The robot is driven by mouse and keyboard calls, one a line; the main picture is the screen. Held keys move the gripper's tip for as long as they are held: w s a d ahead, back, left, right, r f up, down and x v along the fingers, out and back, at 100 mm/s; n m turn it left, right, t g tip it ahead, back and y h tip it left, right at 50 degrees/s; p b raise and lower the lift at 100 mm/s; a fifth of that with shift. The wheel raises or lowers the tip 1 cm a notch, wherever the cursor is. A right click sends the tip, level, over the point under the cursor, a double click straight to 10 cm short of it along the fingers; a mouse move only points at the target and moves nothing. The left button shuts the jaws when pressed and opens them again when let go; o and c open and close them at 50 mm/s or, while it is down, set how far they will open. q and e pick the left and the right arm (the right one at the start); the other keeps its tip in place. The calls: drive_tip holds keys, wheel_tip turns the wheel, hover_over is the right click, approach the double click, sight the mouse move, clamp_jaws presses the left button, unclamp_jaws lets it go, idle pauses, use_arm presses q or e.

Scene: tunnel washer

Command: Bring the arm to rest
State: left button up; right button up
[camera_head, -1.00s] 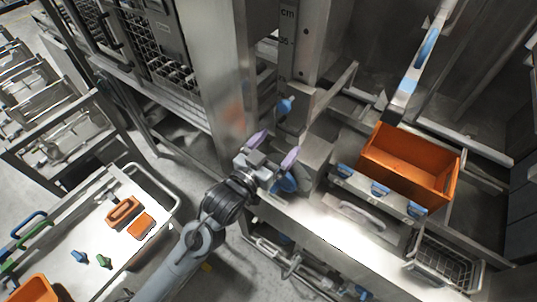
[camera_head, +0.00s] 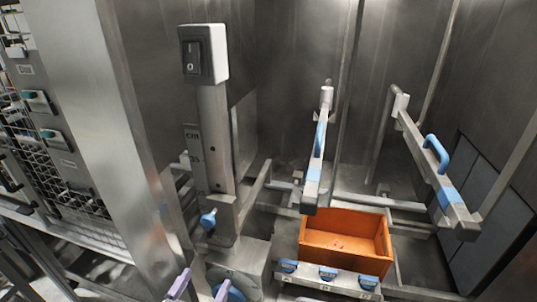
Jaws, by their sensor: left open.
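My left gripper (camera_head: 201,285) shows only at the bottom edge of the head view. Its two purple-tipped fingers stand apart, and no held object shows between them. The rest of that arm is cut off by the frame. A blue round knob (camera_head: 229,291) is right by the fingers; I cannot tell whether they touch it. My right gripper is not in view.
An orange bin (camera_head: 340,262) sits behind a metal ledge with several blue latches (camera_head: 327,273). Two metal arms with blue grips (camera_head: 436,153) reach over that area. A switch box (camera_head: 203,53) tops a post with a blue knob (camera_head: 208,219). A steel column stands left.

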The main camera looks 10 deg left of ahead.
use_arm(q)
drive_tip(key=s+a+f+g+y, duration=0.25)
drive_tip(key=s+f+g, duration=1.05)
drive_tip(key=s+f, duration=0.75)
wheel_tip(320, 180, up, 18)
drive_tip(key=s+p, duration=0.1)
drive_tip(key=p, duration=1.6)
drive_tip(key=shift+s+a+m+g+p, duration=0.15)
drive_tip(key=shift+a+m+g+p, duration=0.05)
drive_tip(key=shift+m+g+p, duration=0.1)
drive_tip(key=shift+f, duration=0.1)
